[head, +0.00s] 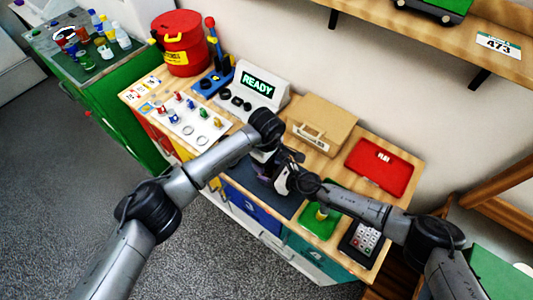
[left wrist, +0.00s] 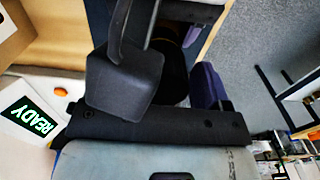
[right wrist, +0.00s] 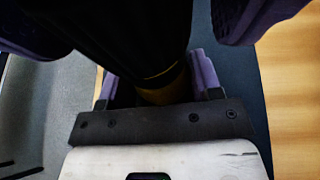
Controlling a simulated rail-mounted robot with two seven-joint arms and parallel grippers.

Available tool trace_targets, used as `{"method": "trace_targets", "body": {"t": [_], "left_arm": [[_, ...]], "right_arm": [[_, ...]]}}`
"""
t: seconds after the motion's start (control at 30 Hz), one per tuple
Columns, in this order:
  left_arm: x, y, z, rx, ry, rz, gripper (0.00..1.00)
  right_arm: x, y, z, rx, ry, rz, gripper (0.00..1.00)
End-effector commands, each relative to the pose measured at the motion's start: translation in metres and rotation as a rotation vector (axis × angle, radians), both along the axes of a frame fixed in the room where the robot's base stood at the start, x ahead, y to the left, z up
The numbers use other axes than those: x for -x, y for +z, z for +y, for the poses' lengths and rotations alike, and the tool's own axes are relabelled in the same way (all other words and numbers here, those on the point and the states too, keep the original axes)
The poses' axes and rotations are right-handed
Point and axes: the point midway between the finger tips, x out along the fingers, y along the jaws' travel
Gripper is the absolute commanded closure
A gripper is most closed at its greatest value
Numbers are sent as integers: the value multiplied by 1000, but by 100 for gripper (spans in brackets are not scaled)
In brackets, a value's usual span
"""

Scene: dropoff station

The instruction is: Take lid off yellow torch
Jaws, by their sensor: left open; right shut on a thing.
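My two grippers meet above the dark mat of the bench in the head view. My right gripper (head: 281,180) is shut on the yellow torch; in the right wrist view the torch (right wrist: 163,92) is a dark cylinder with a yellow band between the purple finger pads. My left gripper (head: 268,158) is open close by. In the left wrist view a black round part of the torch (left wrist: 176,78) lies between its fingers, partly behind a dark grey block. I cannot tell the lid from the body. In the head view the grippers mostly hide the torch.
A beige case (head: 322,122) and a red tray (head: 380,167) lie behind the grippers. A green tray (head: 318,222) and a keypad (head: 362,240) are at the right. The READY console (head: 256,85), a peg board (head: 188,117) and a red canister (head: 183,45) stand left.

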Motion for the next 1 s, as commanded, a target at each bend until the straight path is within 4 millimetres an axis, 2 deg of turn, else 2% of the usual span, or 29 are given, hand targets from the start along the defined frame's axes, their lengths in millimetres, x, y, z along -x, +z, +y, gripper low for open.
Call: {"method": "trace_targets", "body": {"t": [0.33, 0.83, 1.0], "left_arm": [[0, -3, 0, 0, 0, 0, 29], [0, -3, 0, 0, 1, 0, 76], [0, -3, 0, -1, 52, -1, 78]], "right_arm": [[0, 0, 0, -1, 0, -1, 100], [0, 0, 0, -1, 0, -1, 100], [0, 0, 0, -1, 0, 0, 100]]}}
